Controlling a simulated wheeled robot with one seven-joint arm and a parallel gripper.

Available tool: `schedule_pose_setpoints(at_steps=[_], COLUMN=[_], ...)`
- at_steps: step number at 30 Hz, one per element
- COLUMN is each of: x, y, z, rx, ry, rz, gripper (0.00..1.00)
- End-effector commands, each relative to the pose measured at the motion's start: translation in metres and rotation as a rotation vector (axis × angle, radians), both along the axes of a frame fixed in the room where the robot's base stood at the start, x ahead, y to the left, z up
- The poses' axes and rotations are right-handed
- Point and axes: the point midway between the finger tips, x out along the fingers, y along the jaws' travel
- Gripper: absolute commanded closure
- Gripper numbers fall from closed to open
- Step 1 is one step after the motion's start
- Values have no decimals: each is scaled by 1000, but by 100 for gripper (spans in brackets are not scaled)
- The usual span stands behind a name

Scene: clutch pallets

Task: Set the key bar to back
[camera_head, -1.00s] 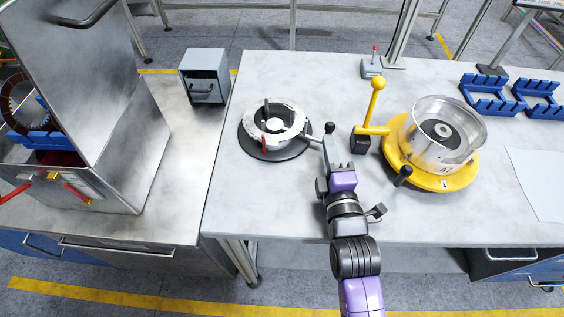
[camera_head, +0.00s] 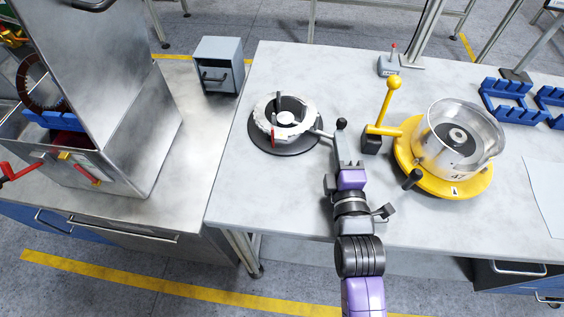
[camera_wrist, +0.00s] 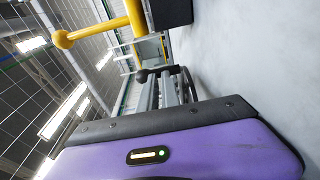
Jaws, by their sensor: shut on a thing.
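The key bar (camera_head: 325,134) is a short grey bar sticking out to the right from a pale ring-shaped fixture (camera_head: 299,128) on a round black base (camera_head: 257,143). A black ball knob (camera_head: 341,124) stands at the bar's outer end; a dark ball also shows in the wrist view (camera_wrist: 143,75). The fixture carries an upright black piece and a red mark. My gripper (camera_head: 341,143), with a purple body, reaches in from the front and is shut on the key bar near the knob. The grey fingers (camera_wrist: 168,90) in the wrist view hide much of the grip.
Close to the right of my gripper stand a yellow lever (camera_head: 389,105) with a black block and a yellow turntable (camera_head: 471,186) bearing a clear drum. A small grey box (camera_head: 219,65) and metal cabinet are at left. The table front is clear.

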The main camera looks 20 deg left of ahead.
Motion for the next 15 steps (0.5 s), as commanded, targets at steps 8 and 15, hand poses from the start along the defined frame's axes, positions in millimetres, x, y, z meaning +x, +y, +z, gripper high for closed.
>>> schedule_pose_setpoints(at_steps=[8, 15], x=[7, -34], y=[-15, -25], z=[6, 4], rx=[1, 1], ry=[-6, -6], rz=[-28, -15], gripper=[100, 100])
